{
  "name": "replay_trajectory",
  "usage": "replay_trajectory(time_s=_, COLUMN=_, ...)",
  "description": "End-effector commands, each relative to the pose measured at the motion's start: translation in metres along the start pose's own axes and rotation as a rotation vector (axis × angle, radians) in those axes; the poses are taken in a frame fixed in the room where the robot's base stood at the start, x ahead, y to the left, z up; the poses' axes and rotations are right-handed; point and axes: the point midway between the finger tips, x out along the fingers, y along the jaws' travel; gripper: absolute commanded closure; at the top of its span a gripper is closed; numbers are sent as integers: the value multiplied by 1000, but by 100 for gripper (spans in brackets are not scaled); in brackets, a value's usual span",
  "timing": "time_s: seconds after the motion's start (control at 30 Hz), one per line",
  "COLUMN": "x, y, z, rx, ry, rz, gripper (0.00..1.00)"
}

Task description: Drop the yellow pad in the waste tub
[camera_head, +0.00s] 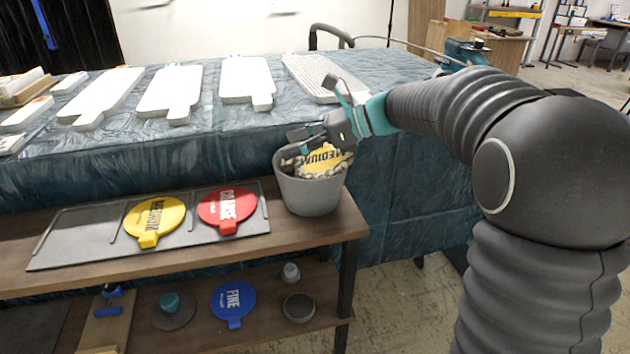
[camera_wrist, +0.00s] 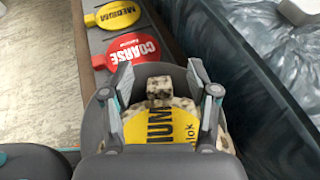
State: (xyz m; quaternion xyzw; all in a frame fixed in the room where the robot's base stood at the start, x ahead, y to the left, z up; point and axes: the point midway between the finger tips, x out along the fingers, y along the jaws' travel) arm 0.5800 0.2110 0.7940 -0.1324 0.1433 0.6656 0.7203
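A yellow pad marked MEDIUM (camera_head: 324,160), with a blotchy cream-and-dark rim and tab, lies in the mouth of the grey waste tub (camera_head: 309,196). In the wrist view the same pad (camera_wrist: 160,125) sits within the tub's dark rim (camera_wrist: 94,112). My gripper (camera_head: 300,143) is over the tub. In the wrist view its fingers (camera_wrist: 160,78) are spread wide on either side of the pad's tab, with gaps beside the tab. The fingers hide parts of the pad's edges.
A grey tray (camera_head: 85,240) on the wooden bench holds a clean yellow MEDIUM pad (camera_head: 155,219) and a red COARSE pad (camera_head: 228,207), left of the tub. A blue FINE pad (camera_head: 233,300) lies on the lower shelf. Behind, a cloth-covered table (camera_head: 215,140) bears several white boards.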

Motion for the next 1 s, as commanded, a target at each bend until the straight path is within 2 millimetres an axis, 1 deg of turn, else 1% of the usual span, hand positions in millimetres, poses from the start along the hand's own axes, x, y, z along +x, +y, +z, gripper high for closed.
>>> replay_trajectory(time_s=0.17, x=-2, y=0, z=0, rx=0, ry=0, rz=0, gripper=41)
replay_trajectory(time_s=0.27, x=-10, y=-1, z=0, rx=0, ry=0, rz=-2, gripper=41)
replay_trajectory(time_s=0.37, x=-25, y=-1, z=0, rx=0, ry=-1, rz=-4, gripper=41)
replay_trajectory(time_s=0.6, x=-73, y=-1, z=0, rx=-1, ry=0, rz=-4, gripper=41)
replay_trajectory(time_s=0.7, x=-90, y=0, z=0, rx=0, ry=0, rz=-3, gripper=41)
replay_trajectory(time_s=0.83, x=-107, y=-1, z=0, rx=-1, ry=0, rz=-2, gripper=41)
replay_trajectory(time_s=1.0, x=-118, y=0, z=0, rx=0, ry=0, rz=0, gripper=41)
